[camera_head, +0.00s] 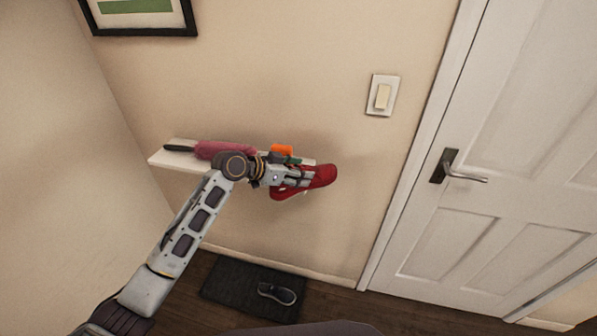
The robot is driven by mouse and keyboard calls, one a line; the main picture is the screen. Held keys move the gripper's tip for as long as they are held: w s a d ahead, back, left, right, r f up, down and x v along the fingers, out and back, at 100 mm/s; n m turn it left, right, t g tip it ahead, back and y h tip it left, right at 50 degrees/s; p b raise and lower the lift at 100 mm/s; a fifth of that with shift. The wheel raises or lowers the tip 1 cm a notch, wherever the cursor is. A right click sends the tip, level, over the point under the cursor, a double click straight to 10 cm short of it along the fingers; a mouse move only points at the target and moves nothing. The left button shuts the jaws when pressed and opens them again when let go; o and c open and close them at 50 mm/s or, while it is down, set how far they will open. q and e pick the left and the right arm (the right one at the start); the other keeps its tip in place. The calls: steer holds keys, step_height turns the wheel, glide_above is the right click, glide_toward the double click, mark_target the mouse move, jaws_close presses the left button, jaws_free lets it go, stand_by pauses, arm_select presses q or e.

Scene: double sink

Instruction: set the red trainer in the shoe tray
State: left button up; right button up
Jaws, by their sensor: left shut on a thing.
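The red trainer (325,176) is at the right end of the wall shelf, in the grip of my left gripper (305,178). The gripper is shut on it and hides part of it. I cannot tell whether the trainer touches the shelf. A dark flat tray or mat (222,284) lies on the floor below, against the wall; it looks like the shoe tray. A dark shoe with a pale sole edge (277,293) lies on its right part, and its left part is bare. My right gripper is not in view.
The white shelf (166,160) holds a folded pink umbrella-like thing (222,149), an orange thing (282,150) and a green thing (287,160). A light switch (382,96) and a picture frame (140,30) are on the wall.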

arm_select(q)
steer(key=o, duration=1.2)
steer(key=shift+b+v, duration=0.45)
steer(key=shift+v, duration=5.55)
